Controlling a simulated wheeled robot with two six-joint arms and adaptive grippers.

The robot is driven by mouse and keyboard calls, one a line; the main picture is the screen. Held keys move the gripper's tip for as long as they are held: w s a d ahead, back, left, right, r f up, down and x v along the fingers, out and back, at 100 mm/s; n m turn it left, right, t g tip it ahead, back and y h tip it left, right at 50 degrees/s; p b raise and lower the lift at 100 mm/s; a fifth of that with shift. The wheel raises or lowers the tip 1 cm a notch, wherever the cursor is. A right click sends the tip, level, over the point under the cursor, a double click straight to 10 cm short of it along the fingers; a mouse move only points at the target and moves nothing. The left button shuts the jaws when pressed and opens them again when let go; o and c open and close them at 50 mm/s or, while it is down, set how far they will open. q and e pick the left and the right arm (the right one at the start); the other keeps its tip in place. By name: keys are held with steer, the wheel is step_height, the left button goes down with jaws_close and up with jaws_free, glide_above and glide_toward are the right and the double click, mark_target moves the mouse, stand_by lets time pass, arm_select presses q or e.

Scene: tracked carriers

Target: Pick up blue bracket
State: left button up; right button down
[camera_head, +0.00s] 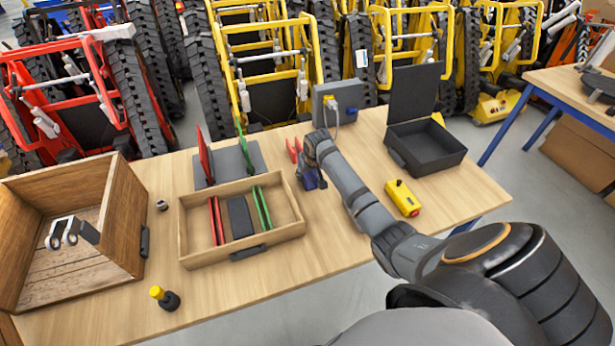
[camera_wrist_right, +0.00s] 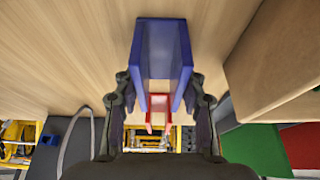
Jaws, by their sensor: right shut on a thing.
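The blue bracket (camera_head: 310,180) is at the end of my right gripper (camera_head: 310,166), near the middle of the table. In the right wrist view the blue bracket (camera_wrist_right: 162,50) is a U-shaped channel between the two dark fingers, which are shut on its sides. Whether it touches the table is not clear. A red bracket (camera_head: 294,150) stands just behind it on the table. It also shows between the fingers in the right wrist view (camera_wrist_right: 158,102), farther away. My left gripper is out of view.
A wooden tray (camera_head: 286,236) with red, black and green pieces lies left of my right gripper. A grey box with a cable (camera_head: 337,105) stands behind. A yellow control box (camera_head: 403,197) and an open black case (camera_head: 428,160) are on the right. A large wooden crate (camera_head: 118,221) is far left.

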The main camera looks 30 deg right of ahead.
steer(key=shift+r, duration=0.15)
steer(key=shift+w+r, duration=0.1)
steer(key=shift+r, duration=0.2)
step_height(320, 180, up, 3)
steer(key=shift+d+f, duration=0.1)
steer(key=shift+f, duration=0.1)
steer(key=s+r, duration=0.2)
steer(key=s+d+r, duration=0.1)
steer(key=r, duration=0.1)
steer(key=shift+s, duration=0.35)
steer(key=s+d+r, duration=0.1)
steer(key=s+r, duration=0.1)
steer(key=s, duration=0.3)
steer(key=s+d+r+p, duration=0.1)
steer(key=s+r, duration=0.2)
steer(key=s, duration=0.2)
steer(key=shift+r, duration=0.25)
steer(key=shift+d, duration=0.1)
